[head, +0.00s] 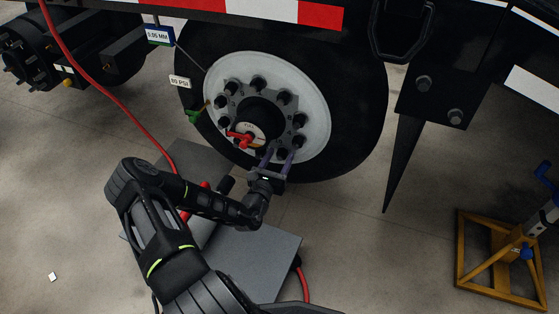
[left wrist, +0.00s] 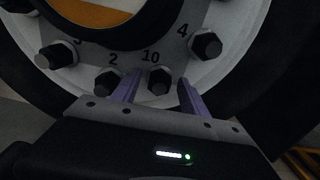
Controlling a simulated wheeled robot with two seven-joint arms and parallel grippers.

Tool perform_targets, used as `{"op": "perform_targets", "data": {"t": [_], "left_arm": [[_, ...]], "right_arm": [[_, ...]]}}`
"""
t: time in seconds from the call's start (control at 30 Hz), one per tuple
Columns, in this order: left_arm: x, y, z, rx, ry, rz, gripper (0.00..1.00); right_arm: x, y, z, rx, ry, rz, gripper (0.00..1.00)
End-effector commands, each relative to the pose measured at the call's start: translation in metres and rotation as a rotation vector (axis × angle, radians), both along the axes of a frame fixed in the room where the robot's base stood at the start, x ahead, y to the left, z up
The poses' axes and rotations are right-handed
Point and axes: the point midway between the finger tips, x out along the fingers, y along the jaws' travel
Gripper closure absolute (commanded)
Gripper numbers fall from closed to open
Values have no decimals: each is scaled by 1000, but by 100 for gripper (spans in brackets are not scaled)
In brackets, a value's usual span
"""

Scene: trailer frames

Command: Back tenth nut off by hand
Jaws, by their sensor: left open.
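The trailer wheel (head: 315,95) has a white rim with a ring of dark lug nuts around a black hub. In the left wrist view the nut marked 10 (left wrist: 158,82) sits on the hub plate. My left gripper (head: 279,153) is at the lower part of the ring. In the left wrist view the purple fingers of the gripper (left wrist: 160,92) stand apart on either side of nut 10. Whether they touch it I cannot tell. Nut 2 (left wrist: 107,83) is just left of the left finger and nut 4 (left wrist: 207,46) is up to the right. My right gripper is not in view.
A red-handled item (head: 240,137) is at the hub. A grey slab (head: 255,255) lies on the floor below the wheel. A yellow stand (head: 480,262) is at right. A red hose (head: 95,85) hangs at left. A dark pointed flap (head: 405,160) hangs right of the wheel.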

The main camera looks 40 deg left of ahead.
Motion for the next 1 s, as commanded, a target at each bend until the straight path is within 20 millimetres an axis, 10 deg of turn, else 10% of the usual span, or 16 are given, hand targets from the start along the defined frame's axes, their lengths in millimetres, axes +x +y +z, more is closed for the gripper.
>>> {"op": "perform_targets", "data": {"t": [0.23,1.0], "left_arm": [[1,0,1,0,0,-1,49],[0,0,0,0,0,-1,100]], "right_arm": [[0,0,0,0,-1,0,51],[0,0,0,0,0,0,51]]}}
